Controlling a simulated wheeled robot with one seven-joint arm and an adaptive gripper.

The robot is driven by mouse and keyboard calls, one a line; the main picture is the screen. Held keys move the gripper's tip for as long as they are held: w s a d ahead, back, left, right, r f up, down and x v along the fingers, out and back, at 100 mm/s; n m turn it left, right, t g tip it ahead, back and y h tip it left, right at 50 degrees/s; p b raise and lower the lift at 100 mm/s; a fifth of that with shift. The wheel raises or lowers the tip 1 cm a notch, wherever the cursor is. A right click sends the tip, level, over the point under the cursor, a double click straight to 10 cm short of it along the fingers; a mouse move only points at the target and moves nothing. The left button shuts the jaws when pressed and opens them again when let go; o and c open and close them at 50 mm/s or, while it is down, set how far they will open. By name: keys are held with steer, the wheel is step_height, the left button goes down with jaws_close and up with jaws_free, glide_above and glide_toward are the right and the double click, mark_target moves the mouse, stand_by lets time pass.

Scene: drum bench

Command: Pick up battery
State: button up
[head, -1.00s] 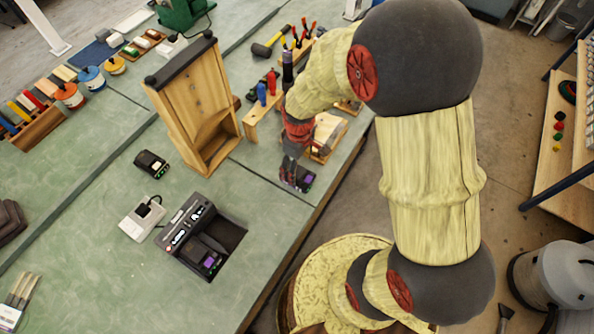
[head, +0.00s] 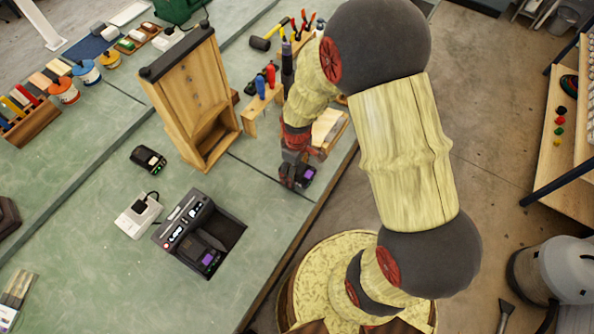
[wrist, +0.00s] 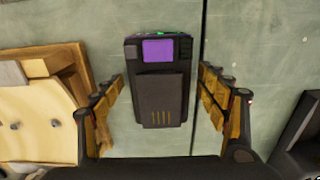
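A black battery with a purple label (wrist: 158,80) lies on the green bench, between the spread fingers of my gripper (wrist: 160,108) in the wrist view. A gap shows on each side, so the fingers are open and not touching it. In the head view my gripper (head: 296,178) is right at this battery (head: 307,175) near the bench's front edge and hides part of it. Another purple-labelled battery (head: 207,260) sits in the black charger (head: 183,222). A third dark battery (head: 148,159) lies apart on the bench to the left.
A tall wooden cabinet (head: 185,90) stands on the bench left of my gripper. A wooden tool rack (head: 258,110) and a wooden tray (head: 330,128) are close behind it. A white box with a cable (head: 139,214) stands beside the charger. Bench between charger and gripper is clear.

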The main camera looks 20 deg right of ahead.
steer(key=shift+c, duration=1.2)
steer(key=c, duration=1.3)
steer(key=shift+r, duration=0.1)
steer(key=shift+r, duration=0.55)
step_height(320, 180, up, 2)
steer(key=shift+r+p, duration=0.2)
steer(key=shift+p, duration=0.35)
steer(key=s+r, duration=0.2)
steer(key=s+r+p, duration=0.1)
steer(key=s+r, duration=0.1)
steer(key=r, duration=0.1)
steer(key=shift+s+r, duration=0.1)
steer(key=shift+s, duration=0.1)
steer(key=shift+s+a+r+p, duration=0.1)
steer(key=shift+s+r+p, duration=0.4)
steer(key=shift+s, duration=1.15)
steer(key=shift+s+r+p, duration=0.1)
steer(key=shift+s+r, duration=0.75)
steer(key=shift+s, duration=0.75)
steer(key=shift+s+a+r+p, duration=0.2)
steer(key=shift+s+r, duration=0.45)
steer(key=shift+s, duration=1)
